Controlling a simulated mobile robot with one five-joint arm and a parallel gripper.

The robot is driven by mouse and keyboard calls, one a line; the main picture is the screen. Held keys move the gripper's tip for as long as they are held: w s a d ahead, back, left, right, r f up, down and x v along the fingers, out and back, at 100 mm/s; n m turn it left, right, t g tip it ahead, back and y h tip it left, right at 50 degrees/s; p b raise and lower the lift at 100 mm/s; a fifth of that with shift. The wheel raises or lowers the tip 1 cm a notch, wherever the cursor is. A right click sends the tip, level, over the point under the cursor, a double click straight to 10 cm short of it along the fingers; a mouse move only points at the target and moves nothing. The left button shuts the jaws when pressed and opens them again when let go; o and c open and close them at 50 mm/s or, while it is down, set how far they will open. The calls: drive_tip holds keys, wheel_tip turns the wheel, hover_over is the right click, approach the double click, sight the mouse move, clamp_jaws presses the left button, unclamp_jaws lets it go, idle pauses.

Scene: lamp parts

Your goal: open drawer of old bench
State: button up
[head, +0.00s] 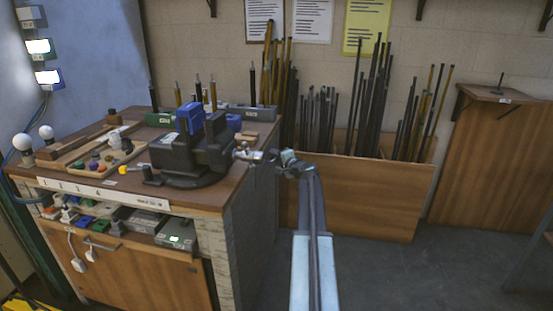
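The old bench (252,190) stands at the left, with a brown wooden top and a greyish side. Below its top is an open shelf crowded with small devices. Under the shelf is a wooden front panel (150,277), which looks closed; I cannot tell whether it is the drawer or a door. A pale bar (101,244) near its upper edge looks like a handle. My arm reaches up from the bottom centre. My gripper (284,160) is at its far end, beside the bench's right edge, well away from the panel. Its fingers are too small to read.
A dark vise (185,155) sits on the bench top, its bar sticking out toward my gripper. Behind stands a wooden bin (365,195) full of upright rods. A wooden stand (490,160) is at the right. Cables with white plugs (78,264) hang before the panel. Floor at centre right is clear.

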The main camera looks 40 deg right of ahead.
clamp_jaws()
drive_tip(key=shift+w+r, duration=0.1)
drive_tip(key=shift+w, duration=0.05)
idle(1.1)
